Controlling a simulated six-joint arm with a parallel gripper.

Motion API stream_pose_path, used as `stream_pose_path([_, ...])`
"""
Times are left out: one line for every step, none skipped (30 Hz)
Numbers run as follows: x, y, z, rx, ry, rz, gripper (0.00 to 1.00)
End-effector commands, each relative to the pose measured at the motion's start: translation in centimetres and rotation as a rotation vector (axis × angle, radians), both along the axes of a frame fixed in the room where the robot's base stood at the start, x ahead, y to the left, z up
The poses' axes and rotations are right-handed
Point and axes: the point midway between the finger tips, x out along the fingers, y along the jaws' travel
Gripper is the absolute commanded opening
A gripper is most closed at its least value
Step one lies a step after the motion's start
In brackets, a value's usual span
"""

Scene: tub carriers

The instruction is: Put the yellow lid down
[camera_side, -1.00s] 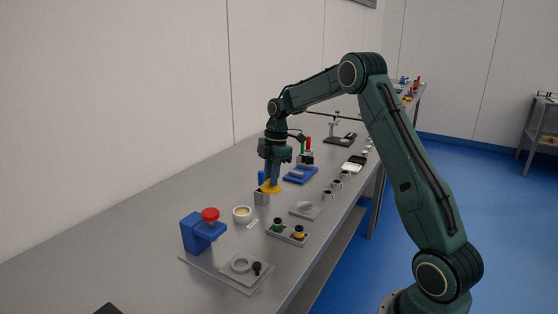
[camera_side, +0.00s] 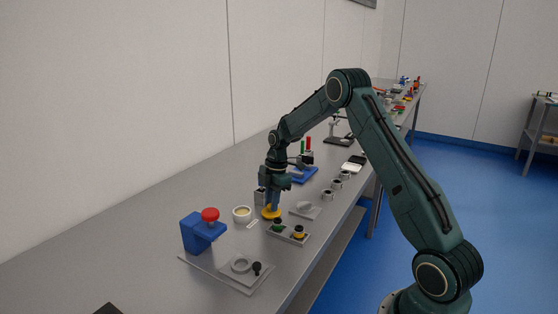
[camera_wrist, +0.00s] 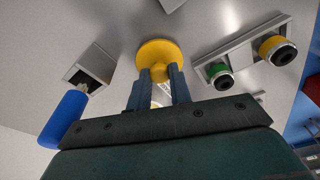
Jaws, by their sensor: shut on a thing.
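The yellow lid (camera_side: 271,212) is a round disc with a knob on top. In the side view it is at or just above the grey table top, between the white round tub and the grey plate; I cannot tell whether it touches the table. In the wrist view the lid (camera_wrist: 160,55) shows ahead of my fingers, with its knob between the tips. My gripper (camera_side: 272,205) points down and is shut on the lid's knob. It also shows in the wrist view (camera_wrist: 159,76).
A white tub (camera_side: 242,214) stands left of the lid. A holder with green and yellow-topped pieces (camera_side: 289,233) is in front. A grey plate (camera_side: 304,210) lies to the right. A blue stand with a red knob (camera_side: 203,232) is nearer.

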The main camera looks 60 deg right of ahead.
Motion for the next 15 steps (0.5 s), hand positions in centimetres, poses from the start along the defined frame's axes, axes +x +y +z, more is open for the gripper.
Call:
stream_pose_path([-0.02,0.04,-0.44,0.000,0.001,0.000,0.00])
stream_pose_path([-0.02,0.04,-0.58,0.000,0.001,0.000,0.00])
stream_pose_path([-0.02,0.03,-0.68,0.000,0.001,0.000,0.00])
stream_pose_path([-0.02,0.03,-0.73,0.000,0.000,0.000,0.00])
stream_pose_path([-0.01,0.03,-0.73,0.000,0.000,0.000,0.00])
stream_pose_path([-0.01,0.02,-0.72,0.000,0.000,0.000,0.00])
stream_pose_path([0.00,0.02,-0.71,0.000,0.000,0.000,0.00])
stream_pose_path([-0.01,0.02,-0.70,0.000,0.000,0.000,0.00])
stream_pose_path([0.00,0.02,-0.70,0.000,0.000,0.000,0.00])
stream_pose_path([0.00,0.02,-0.70,0.000,0.000,0.000,0.00])
stream_pose_path([0.00,0.02,-0.70,0.000,0.000,0.000,0.00])
stream_pose_path([-0.01,0.01,-0.74,0.000,0.000,0.000,0.00])
stream_pose_path([-0.02,0.02,-0.80,0.000,0.000,0.000,0.00])
stream_pose_path([-0.02,0.02,-0.86,0.000,0.000,0.000,0.00])
stream_pose_path([-0.01,0.02,-0.95,0.000,0.000,0.000,0.00])
